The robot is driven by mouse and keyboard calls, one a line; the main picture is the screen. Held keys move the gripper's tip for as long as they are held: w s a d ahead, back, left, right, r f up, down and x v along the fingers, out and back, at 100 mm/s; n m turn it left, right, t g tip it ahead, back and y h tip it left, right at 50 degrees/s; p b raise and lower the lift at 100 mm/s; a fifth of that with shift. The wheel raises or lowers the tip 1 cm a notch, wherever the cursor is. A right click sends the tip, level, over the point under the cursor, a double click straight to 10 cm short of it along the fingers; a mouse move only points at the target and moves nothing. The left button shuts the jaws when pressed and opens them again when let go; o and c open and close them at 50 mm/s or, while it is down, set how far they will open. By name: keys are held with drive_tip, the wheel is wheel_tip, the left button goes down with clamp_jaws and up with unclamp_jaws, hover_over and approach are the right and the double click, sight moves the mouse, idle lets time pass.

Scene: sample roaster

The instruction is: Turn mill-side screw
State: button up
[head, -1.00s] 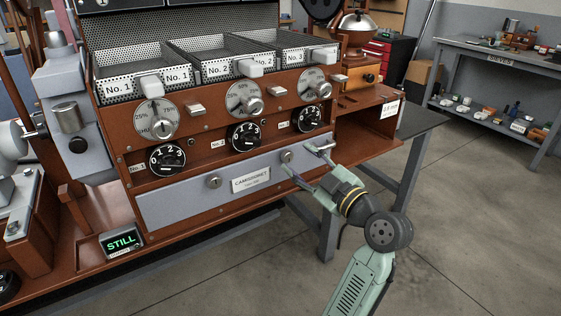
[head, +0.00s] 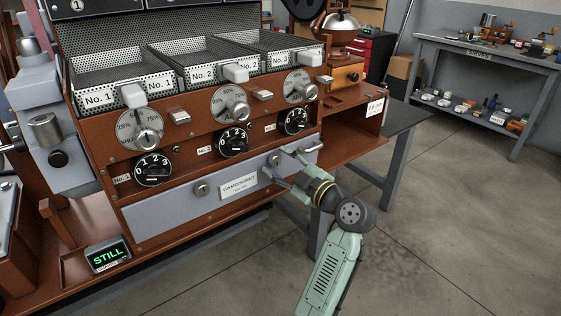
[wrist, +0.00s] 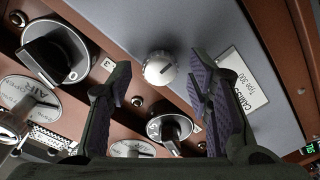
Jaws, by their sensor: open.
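The mill-side screw (head: 274,160) is a round silver head at the right end of the grey front panel (head: 160,211). It also shows in the wrist view (wrist: 159,68), where a dark slot mark crosses part of its face. My gripper (head: 278,163) is open and empty in front of the panel. In the wrist view my gripper (wrist: 160,82) has one finger on each side of the screw in the picture. Its purple pads show no contact with the screw. How far the fingertips are from the panel is hard to tell.
Another screw (head: 202,188) sits left of the nameplate (head: 239,184). Several black numbered knobs (head: 233,143) line the brown face above. A metal handle (head: 312,147) stands at the panel's right end. A green "STILL" display (head: 107,255) sits low left. Open floor lies at right.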

drive_tip(key=shift+w+a, duration=0.1)
drive_tip(key=shift+c, duration=0.3)
clamp_jaws()
